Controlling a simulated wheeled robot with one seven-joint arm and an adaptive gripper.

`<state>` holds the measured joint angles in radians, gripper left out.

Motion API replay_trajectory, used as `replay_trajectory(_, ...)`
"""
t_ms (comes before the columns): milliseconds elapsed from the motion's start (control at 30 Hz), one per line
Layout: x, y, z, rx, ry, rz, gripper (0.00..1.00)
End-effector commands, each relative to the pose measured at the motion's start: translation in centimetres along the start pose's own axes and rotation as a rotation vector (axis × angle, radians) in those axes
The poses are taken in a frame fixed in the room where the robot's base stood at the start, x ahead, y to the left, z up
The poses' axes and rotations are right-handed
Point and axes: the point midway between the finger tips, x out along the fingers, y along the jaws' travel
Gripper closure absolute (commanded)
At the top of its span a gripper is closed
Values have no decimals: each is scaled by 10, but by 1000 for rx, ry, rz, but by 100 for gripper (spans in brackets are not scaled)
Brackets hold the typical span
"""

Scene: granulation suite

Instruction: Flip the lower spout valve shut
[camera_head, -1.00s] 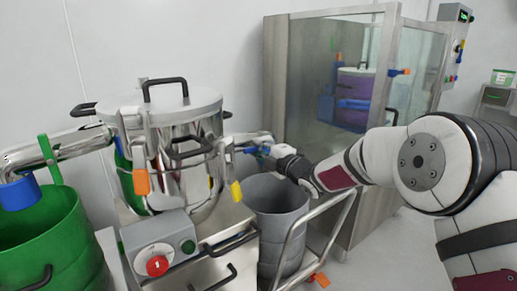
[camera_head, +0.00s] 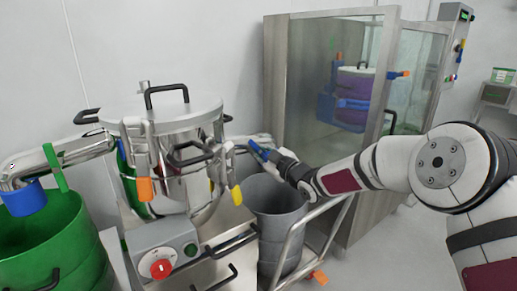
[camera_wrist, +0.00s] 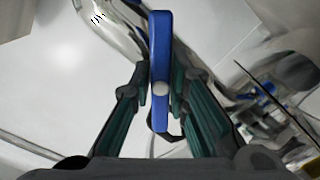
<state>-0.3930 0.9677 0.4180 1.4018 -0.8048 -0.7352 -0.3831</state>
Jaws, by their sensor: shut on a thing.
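The lower spout valve's blue lever (camera_head: 258,151) shows at the right side of the steel vessel (camera_head: 180,170), tilted with its upper end to the left. My gripper (camera_head: 272,157) is at its lower right end. In the wrist view, the blue lever (camera_wrist: 160,45) stands upright between the fingers of my gripper (camera_wrist: 161,88), with a round pale pin on its face. The gripper is shut on it. The valve body and the spout behind the lever are mostly hidden in the head view.
A grey bin (camera_head: 277,215) stands below the lever, beside a cart rail (camera_head: 330,205). A green drum (camera_head: 50,245) with a blue-ended spout (camera_head: 24,198) is at left. A control box with a red knob (camera_head: 161,269) is in front. A glazed steel cabinet (camera_head: 275,90) stands behind.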

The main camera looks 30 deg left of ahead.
Motion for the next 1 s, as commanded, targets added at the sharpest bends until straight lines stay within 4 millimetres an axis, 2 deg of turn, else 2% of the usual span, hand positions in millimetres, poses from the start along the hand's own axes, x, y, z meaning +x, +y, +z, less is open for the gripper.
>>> replay_trajectory(500, 0, -2, 2, 454, -4, -3, 100)
replay_trajectory(733, 0, -2, 2, 584, -5, -3, 100)
replay_trajectory(1000, 0, -3, 2, 655, -5, -4, 100)
